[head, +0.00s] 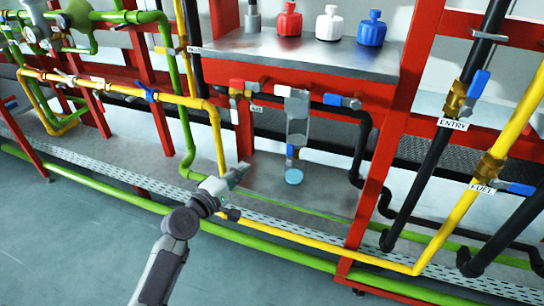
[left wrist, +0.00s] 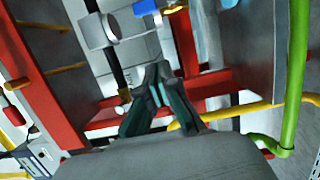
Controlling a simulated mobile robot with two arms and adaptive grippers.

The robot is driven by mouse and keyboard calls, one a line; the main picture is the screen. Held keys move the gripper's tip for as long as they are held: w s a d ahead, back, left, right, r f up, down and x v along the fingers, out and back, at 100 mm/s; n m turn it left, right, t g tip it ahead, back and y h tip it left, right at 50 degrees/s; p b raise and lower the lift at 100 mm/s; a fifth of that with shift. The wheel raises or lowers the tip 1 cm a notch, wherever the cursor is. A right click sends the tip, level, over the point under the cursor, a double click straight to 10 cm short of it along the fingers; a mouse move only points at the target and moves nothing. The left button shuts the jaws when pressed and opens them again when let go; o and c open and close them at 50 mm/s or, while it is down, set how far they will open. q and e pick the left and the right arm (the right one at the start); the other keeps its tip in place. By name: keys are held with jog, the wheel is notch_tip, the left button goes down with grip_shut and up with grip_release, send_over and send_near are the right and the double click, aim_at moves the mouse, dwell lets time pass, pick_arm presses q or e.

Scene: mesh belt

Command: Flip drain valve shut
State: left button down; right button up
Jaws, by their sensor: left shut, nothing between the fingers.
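My left gripper (head: 238,173) is in the lower middle of the head view, with its fingers pointing up and right. It is shut and empty, left of and apart from a small blue valve part (head: 290,152). That part sits under a grey vertical canister (head: 297,118), above a light blue round cup (head: 293,177). No drain label can be read, so I cannot tell for sure that this is the drain valve. In the left wrist view the fingertips (left wrist: 158,82) are together, and a blue handle (left wrist: 145,7) shows at the top edge. My right gripper is not in view.
A red frame (head: 385,150) carries yellow pipes (head: 500,150), green pipes and black pipes. Red (head: 288,22), white (head: 329,24) and blue (head: 372,29) containers stand on the metal shelf (head: 300,52). More blue handles (head: 478,84) are at right. Open floor (head: 60,230) lies at the lower left.

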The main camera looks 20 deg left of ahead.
aim_at(290, 156)
pick_arm(q)
jog(key=shift+w, duration=0.1)
jog(key=w+d+b, duration=0.1)
jog(key=w+d, duration=0.5)
jog(key=w, duration=0.3)
jog(key=shift+w+d, duration=0.15)
jog(key=shift+d, duration=0.25)
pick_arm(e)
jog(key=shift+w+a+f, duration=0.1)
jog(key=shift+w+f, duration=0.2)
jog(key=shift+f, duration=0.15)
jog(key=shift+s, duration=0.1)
pick_arm(q)
jog(key=shift+d+m, duration=0.15)
jog(key=shift+m, duration=0.35)
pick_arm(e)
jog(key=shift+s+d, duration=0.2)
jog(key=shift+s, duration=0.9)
